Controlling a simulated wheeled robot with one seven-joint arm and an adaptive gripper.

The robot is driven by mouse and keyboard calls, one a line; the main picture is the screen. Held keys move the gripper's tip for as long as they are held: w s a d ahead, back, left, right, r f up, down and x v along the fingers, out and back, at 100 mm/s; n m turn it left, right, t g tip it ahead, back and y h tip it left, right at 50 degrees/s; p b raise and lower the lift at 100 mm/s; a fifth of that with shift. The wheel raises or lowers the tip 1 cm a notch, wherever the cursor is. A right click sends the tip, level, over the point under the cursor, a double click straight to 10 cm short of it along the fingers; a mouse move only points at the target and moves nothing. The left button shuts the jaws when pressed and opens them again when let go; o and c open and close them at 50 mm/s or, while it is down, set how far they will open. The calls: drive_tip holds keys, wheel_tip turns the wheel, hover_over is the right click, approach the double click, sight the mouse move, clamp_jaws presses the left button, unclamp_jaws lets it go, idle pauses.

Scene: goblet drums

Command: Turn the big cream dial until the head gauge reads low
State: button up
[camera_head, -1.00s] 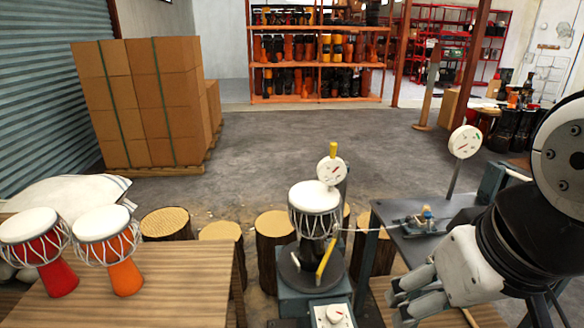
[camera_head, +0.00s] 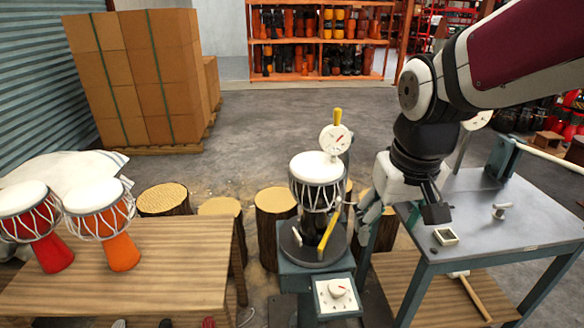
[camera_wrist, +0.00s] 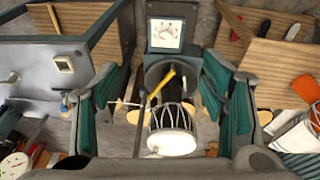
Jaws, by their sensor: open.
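The cream dial (camera_head: 338,287) is a round knob on a white square panel on the front of the drum stand. It shows at the top middle of the wrist view (camera_wrist: 166,31). The head gauge (camera_head: 336,139) is a round white dial behind the white-headed drum (camera_head: 317,172). Its needle appears to slant to the upper right, but its marks are too small to read. My gripper (camera_head: 404,212) is open and empty, above and right of the dial in the head view. In the wrist view its spread fingers (camera_wrist: 165,105) frame the stand from above, touching nothing visible.
A yellow lever (camera_head: 328,231) stands on the round turntable beside the drum. The grey table (camera_head: 510,222) on the right holds small fittings. A wooden table (camera_head: 170,265) with two drums is at the left. Log stools (camera_head: 272,205) stand behind the stand.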

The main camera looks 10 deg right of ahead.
drive_tip(key=w+f+g+b, duration=0.1)
drive_tip(key=w+f+b, duration=0.2)
drive_tip(key=w+f, duration=0.9)
drive_tip(key=g+b, duration=0.1)
drive_tip(key=b, duration=0.2)
hover_over(338, 287)
wheel_tip(338, 287, down, 14)
drive_tip(key=shift+n, duration=0.3)
wheel_tip(338, 287, down, 14)
drive_tip(key=shift+w+b, duration=0.1)
drive_tip(key=shift+b, duration=0.9)
drive_tip(key=c, duration=1.1)
